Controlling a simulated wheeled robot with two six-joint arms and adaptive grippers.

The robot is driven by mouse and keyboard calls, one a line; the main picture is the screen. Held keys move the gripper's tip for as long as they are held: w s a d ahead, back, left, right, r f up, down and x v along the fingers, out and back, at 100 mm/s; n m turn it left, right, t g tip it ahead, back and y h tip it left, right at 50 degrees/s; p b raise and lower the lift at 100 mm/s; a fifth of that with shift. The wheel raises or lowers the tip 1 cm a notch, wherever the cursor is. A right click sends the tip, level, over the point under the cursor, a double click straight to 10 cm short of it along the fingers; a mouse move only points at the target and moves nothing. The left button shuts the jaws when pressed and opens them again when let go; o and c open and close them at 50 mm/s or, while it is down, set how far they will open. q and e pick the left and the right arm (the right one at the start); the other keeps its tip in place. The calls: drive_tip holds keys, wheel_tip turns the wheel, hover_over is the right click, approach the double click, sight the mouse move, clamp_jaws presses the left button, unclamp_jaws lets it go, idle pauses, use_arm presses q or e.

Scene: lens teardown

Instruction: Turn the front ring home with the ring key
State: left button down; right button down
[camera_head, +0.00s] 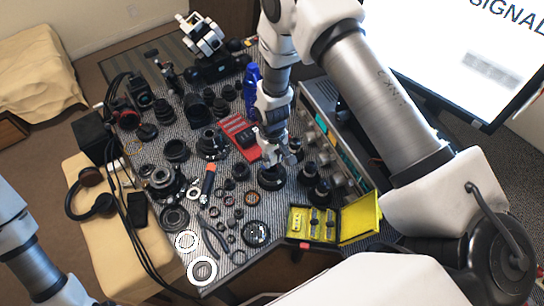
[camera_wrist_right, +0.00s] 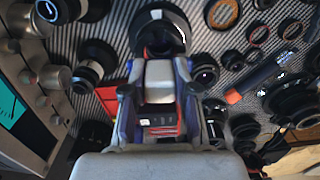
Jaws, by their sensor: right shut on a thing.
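My right gripper (camera_head: 284,152) reaches down from the top over the middle of the bench, just above a black lens barrel (camera_head: 271,178). In the right wrist view the gripper (camera_wrist_right: 160,85) is shut, with the wide dark barrel (camera_wrist_right: 160,30) just beyond its fingertips. What it grips, seemingly the ring key, is mostly hidden by the fingers. I cannot tell whether the key touches the barrel. The front ring cannot be told apart from the barrel's dark rim. Only links of my left arm show at the left edge; its gripper is out of view.
A red tray (camera_head: 237,130) lies left of the right gripper. A yellow case (camera_head: 358,217) stands open at front right. A grey instrument with knobs (camera_head: 335,145) stands close on the right. Lenses and loose rings crowd the striped mat, with an orange-handled tool (camera_head: 208,180) among them.

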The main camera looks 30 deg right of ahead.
drive_tip(key=shift+f+b, duration=0.5)
drive_tip(key=shift+f, duration=0.2)
idle(0.7)
drive_tip(key=m, duration=0.9)
drive_tip(key=shift+a+m, duration=0.1)
drive_tip(key=shift+m, duration=0.2)
drive_tip(key=m, duration=0.3)
drive_tip(key=shift+f+m, duration=0.1)
drive_tip(key=shift+m, duration=0.2)
drive_tip(key=m, duration=0.4)
drive_tip(key=shift+m, duration=0.4)
drive_tip(key=shift+w+r+p, duration=0.1)
drive_tip(key=shift+r+p, duration=0.75)
drive_tip(key=shift+r, duration=0.75)
